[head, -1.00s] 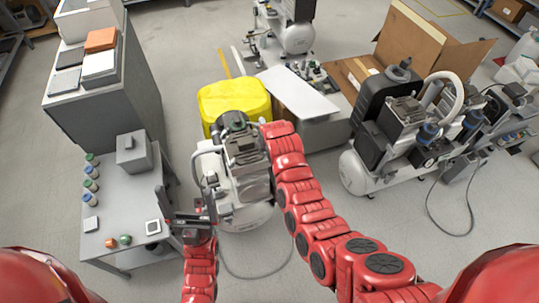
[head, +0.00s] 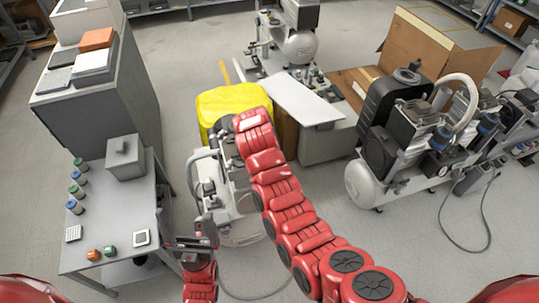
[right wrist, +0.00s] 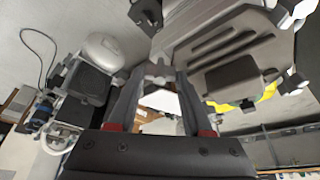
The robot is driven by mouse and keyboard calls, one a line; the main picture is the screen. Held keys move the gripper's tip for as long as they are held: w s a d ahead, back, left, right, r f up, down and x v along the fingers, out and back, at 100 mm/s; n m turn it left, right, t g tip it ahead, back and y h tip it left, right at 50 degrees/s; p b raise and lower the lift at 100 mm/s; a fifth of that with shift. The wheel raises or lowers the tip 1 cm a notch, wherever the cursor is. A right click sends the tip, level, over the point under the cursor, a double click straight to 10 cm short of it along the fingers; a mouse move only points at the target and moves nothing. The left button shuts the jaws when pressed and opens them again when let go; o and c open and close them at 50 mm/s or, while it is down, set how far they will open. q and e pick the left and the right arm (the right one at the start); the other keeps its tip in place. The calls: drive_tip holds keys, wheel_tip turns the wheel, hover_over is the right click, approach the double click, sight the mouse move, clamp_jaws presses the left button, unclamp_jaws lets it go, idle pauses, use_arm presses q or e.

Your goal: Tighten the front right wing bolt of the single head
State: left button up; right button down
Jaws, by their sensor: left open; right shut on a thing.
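The single-head compressor (head: 207,172) stands on the floor in the middle of the head view, with my right arm across most of it. Its head is largely hidden there. In the right wrist view its grey ribbed head (right wrist: 225,55) fills the upper right. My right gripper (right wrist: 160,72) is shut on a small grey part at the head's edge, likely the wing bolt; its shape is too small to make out. My left gripper (head: 190,228) is open and empty, between the side table and the compressor, low in the head view.
A grey side table (head: 110,225) with jars and a grey box (head: 125,158) stands at left. A yellow case (head: 222,103) is just behind the compressor. A larger compressor (head: 400,150) and an open cardboard box (head: 430,50) stand at right. Floor between is clear.

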idle(0.4)
drive_tip(key=shift+c, duration=1.6)
unclamp_jaws()
drive_tip(key=p+v, duration=0.7)
drive_tip(key=v, duration=1)
drive_tip(key=shift+a+r+p, duration=0.15)
drive_tip(key=shift+r+p, duration=0.05)
drive_tip(key=shift+p, duration=0.1)
